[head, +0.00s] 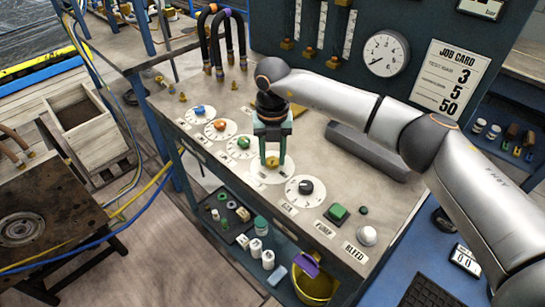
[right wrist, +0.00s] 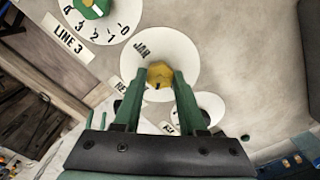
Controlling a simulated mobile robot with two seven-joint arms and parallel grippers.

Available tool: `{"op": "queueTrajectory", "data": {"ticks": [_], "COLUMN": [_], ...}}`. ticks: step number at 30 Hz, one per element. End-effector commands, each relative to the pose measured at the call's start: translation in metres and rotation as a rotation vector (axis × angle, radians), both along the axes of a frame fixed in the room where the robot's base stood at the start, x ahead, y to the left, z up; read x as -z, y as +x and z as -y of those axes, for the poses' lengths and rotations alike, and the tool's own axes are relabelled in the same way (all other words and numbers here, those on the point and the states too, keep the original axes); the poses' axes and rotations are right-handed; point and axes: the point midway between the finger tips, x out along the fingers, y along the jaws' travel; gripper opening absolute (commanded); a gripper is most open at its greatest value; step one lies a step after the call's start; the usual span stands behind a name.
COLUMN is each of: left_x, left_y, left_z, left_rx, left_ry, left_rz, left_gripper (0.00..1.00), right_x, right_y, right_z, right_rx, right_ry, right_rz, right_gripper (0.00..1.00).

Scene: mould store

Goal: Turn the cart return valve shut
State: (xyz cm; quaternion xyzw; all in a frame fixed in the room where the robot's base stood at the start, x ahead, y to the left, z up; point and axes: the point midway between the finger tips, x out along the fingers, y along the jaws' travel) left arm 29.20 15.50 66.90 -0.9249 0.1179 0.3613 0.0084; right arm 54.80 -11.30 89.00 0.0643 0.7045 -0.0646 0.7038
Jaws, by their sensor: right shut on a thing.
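The yellow valve knob (head: 272,162) sits on a white round dial plate on the grey bench top, between a green knob and a black knob. My right gripper (head: 272,154) points down over it with its green fingers on either side. In the right wrist view the yellow knob (right wrist: 160,73) shows between the fingertips, and the gripper is shut on it. The plate's lettering is partly hidden by the fingers, so I cannot read its full label or the valve's setting. My left gripper is not in view.
Blue (head: 199,110), orange (head: 220,125) and green (head: 243,143) knobs stand in a row to the left. The black knob (head: 306,187), green button (head: 338,212) and white button (head: 367,236) are to the right. A grey bar (head: 372,150) and gauge (head: 385,53) stand behind.

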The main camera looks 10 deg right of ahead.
Motion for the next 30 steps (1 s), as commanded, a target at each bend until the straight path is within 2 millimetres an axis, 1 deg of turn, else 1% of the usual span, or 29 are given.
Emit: {"op": "queueTrajectory", "data": {"ticks": [6, 18, 24, 30], "left_x": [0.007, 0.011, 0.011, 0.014], "left_y": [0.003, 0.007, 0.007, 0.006], "left_z": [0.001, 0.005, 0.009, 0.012], "left_rx": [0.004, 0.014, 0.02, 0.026], "left_ry": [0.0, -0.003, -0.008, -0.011], "left_rz": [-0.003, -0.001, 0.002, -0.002], "left_gripper": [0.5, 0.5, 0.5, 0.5], "right_x": [0.0, -0.001, -0.001, -0.001], "right_y": [0.001, 0.001, 0.001, 0.001], "right_z": [0.001, 0.001, 0.0, 0.0], "right_rx": [-0.204, -0.577, -0.734, -0.848], "right_ry": [0.0, 0.001, 0.001, 0.001], "right_rz": [0.004, 0.004, 0.006, 0.006], "right_gripper": [0.0, 0.0, 0.0, 0.0]}}
